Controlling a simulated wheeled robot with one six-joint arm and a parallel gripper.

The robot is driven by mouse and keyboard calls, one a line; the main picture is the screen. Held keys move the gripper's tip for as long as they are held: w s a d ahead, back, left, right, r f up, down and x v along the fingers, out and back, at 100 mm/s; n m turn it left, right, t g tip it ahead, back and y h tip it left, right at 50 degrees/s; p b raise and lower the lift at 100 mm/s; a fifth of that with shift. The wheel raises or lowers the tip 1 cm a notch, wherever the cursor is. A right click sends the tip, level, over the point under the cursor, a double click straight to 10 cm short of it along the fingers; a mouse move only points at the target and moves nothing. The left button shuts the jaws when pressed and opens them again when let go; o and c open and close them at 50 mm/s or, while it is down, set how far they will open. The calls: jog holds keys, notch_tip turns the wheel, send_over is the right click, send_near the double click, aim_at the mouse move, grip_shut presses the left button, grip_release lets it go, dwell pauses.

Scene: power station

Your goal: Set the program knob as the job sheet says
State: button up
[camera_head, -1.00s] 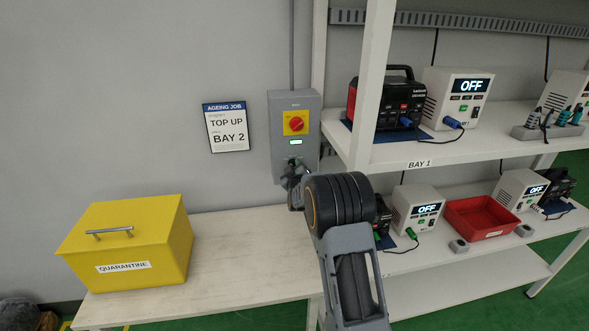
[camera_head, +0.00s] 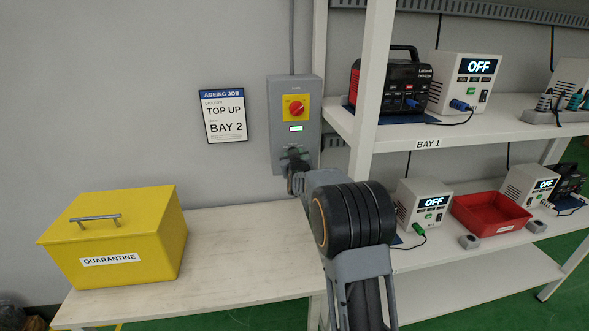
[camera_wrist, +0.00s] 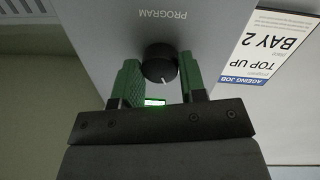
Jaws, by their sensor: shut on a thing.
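The grey control box (camera_head: 281,125) hangs on the wall, with a red switch (camera_head: 296,107) on a yellow plate and a lit green display (camera_head: 296,128). My gripper (camera_head: 293,156) is at its lower part and hides the knob there. In the wrist view, the black round program knob (camera_wrist: 160,63) sits between the green fingertips of my gripper (camera_wrist: 160,72), which is shut on it. A pale pointer mark shows on the knob; the word PROGRAM is upside down above it. The job sheet (camera_head: 223,116) on the wall reads AGEING JOB, TOP UP, BAY 2.
A yellow quarantine box (camera_head: 115,240) stands on the white bench (camera_head: 215,260); the bench's middle is clear. The shelf rack (camera_head: 365,90) on the right holds power units showing OFF and a red tray (camera_head: 492,213). Its post stands close to my arm.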

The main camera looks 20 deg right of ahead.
jog(key=m+b, duration=0.4)
jog(key=b, duration=0.1)
jog(key=shift+y, duration=0.3)
jog(key=shift+r, duration=0.1)
jog(key=o, duration=0.9)
jog(key=b+v, duration=0.2)
jog(key=v, duration=1.2)
jog(key=shift+w, duration=0.1)
